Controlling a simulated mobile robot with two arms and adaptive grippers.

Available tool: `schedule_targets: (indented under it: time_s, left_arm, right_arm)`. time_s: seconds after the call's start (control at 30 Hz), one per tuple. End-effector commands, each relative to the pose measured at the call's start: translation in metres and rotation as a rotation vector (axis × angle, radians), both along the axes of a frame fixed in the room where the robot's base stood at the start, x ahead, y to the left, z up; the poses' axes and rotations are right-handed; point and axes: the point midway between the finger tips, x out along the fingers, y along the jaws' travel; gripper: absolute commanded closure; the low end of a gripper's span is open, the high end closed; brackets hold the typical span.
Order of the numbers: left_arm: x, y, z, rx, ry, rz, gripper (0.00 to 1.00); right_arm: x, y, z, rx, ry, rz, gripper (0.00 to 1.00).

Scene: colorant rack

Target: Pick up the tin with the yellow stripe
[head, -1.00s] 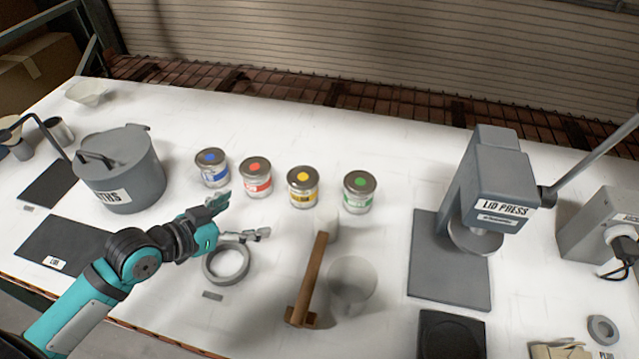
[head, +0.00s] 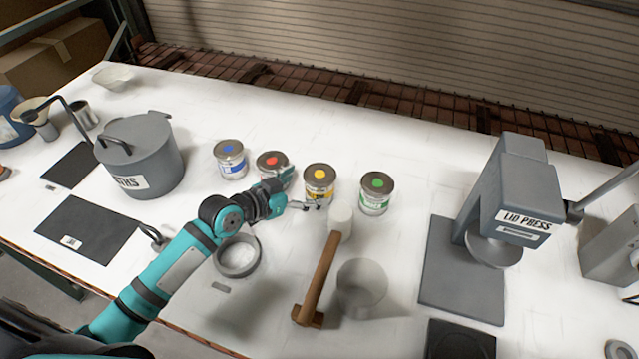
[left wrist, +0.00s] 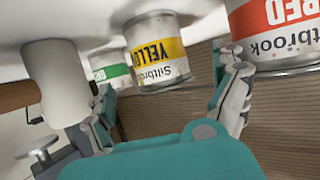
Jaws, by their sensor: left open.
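The yellow-striped tin (head: 320,186) stands upright in the row of tins, with a yellow dot on its lid. In the left wrist view the tin (left wrist: 157,54) appears upside down, its yellow label between and beyond my fingers. My left gripper (head: 299,190) is open and empty, just left and in front of that tin in the head view. In the left wrist view my left gripper (left wrist: 168,100) has its two fingers spread, with a visible gap to the tin. My right gripper is not in view.
The red tin (head: 271,162) is close beside my gripper, partly hidden by it. The green tin (head: 375,193) stands to the right, the blue tin (head: 230,159) to the left.

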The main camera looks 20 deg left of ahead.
Motion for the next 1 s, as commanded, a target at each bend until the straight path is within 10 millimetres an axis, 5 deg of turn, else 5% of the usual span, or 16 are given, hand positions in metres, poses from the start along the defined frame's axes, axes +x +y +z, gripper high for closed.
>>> schedule_targets:
  time_s: [0.43, 0.73, 1.0]
  left_arm:
    - [0.039, -0.021, -0.021, -0.002, 0.000, 0.002, 0.03]
    - [0.044, -0.024, -0.026, 0.000, 0.000, 0.000, 0.03]
    - [0.044, -0.024, -0.026, 0.000, 0.000, 0.000, 0.36]
  right_arm:
    - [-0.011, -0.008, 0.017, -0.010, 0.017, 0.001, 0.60]
    - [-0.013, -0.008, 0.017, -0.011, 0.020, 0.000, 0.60]
    - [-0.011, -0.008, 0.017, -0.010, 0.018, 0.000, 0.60]
